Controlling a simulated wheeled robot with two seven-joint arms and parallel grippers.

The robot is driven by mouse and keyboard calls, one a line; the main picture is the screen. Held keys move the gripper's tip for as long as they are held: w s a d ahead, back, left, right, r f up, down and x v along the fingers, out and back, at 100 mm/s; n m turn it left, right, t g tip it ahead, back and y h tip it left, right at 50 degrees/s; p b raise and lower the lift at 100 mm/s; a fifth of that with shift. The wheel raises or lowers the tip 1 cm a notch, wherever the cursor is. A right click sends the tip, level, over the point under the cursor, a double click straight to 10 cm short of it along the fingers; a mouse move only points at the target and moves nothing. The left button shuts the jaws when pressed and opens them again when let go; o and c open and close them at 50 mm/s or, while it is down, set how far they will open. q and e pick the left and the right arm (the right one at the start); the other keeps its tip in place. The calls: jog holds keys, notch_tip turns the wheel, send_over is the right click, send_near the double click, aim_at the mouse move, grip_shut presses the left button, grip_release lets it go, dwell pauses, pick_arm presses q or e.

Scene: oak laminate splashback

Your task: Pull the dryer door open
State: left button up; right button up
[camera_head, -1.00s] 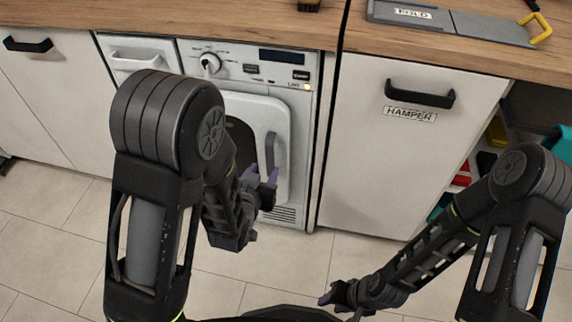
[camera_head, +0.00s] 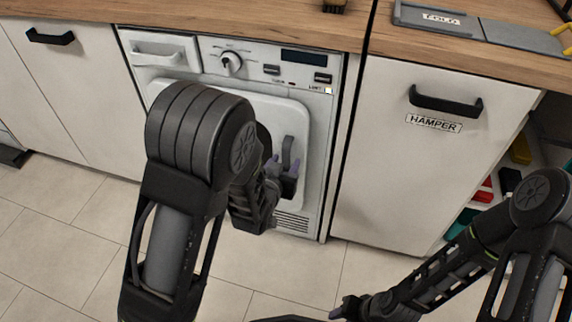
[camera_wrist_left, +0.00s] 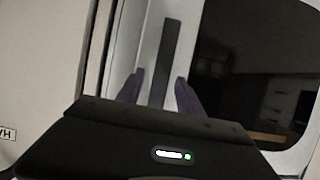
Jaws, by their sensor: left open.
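The white dryer (camera_head: 318,150) stands under the counter, its door (camera_head: 300,114) looking shut. The door's dark grey vertical handle (camera_head: 287,150) shows right of my left forearm; my arm hides much of the door and its dark window. My left gripper (camera_head: 280,169) is open at the handle's lower end. In the left wrist view, the handle (camera_wrist_left: 165,62) stands upright between the two purple fingertips of the gripper (camera_wrist_left: 158,90), and the dark window (camera_wrist_left: 255,65) is to its right. I cannot tell whether the fingers touch the handle. My right gripper (camera_head: 345,307) is low, away from the dryer.
A white hamper front (camera_head: 405,170) with a black handle is right of the dryer. White cabinets (camera_head: 60,95) are on the left. The tiled floor (camera_head: 310,270) in front is clear.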

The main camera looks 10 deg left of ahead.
pick_arm(q)
jog(key=shift+x, duration=0.75)
grip_shut()
dwell(0.9)
